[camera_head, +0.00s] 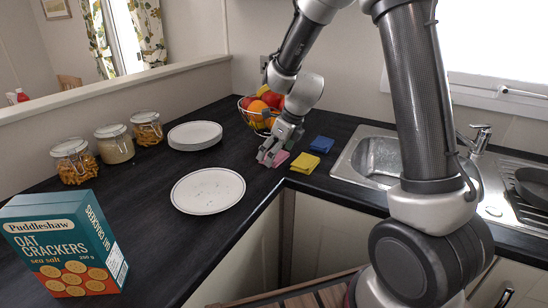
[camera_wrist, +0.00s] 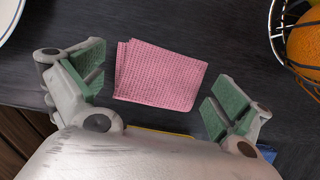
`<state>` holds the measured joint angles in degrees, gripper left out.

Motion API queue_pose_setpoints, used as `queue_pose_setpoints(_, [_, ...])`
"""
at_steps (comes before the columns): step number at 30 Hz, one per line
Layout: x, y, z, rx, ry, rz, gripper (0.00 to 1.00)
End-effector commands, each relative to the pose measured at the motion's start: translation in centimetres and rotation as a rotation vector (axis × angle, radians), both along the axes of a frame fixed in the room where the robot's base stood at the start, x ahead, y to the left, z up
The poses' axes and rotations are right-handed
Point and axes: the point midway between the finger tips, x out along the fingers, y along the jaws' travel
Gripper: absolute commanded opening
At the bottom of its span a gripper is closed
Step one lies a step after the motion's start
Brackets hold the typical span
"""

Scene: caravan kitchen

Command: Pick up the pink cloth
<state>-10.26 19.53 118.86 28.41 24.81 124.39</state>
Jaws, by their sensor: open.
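The pink cloth (camera_wrist: 160,75) lies folded and flat on the dark countertop, in the upper middle of the wrist view. In the head view only part of the pink cloth (camera_head: 280,158) shows, the rest hidden behind my gripper (camera_head: 268,156). My gripper is open and empty; in the wrist view its green-padded fingers (camera_wrist: 155,90) are spread to the left and right of the cloth, apart from it. I cannot tell the height of the fingertips above the counter.
A yellow cloth (camera_head: 304,163) and a blue cloth (camera_head: 322,144) lie right of the pink one. A wire fruit bowl (camera_head: 250,119) stands just behind my gripper. The sink (camera_head: 372,157) is at the right.

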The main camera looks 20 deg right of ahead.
Motion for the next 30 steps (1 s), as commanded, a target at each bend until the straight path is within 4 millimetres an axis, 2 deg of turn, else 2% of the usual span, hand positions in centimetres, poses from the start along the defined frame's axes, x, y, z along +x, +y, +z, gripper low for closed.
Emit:
queue_pose_setpoints(1, [0.0,0.0,0.0,0.0,0.0,0.0,0.98])
queue_pose_setpoints(6, [0.0,0.0,0.0,0.0,0.0,0.0,0.68])
queue_pose_setpoints(17, [0.0,0.0,0.6,0.001,-0.002,0.001,0.67])
queue_pose_setpoints(20, [0.0,0.0,2.0,0.001,-0.003,0.001,0.67])
queue_pose_setpoints(27, [0.0,0.0,7.1,0.0,-0.004,0.002,0.67])
queue_pose_setpoints(30, [0.0,0.0,8.7,0.0,-0.003,0.002,0.67])
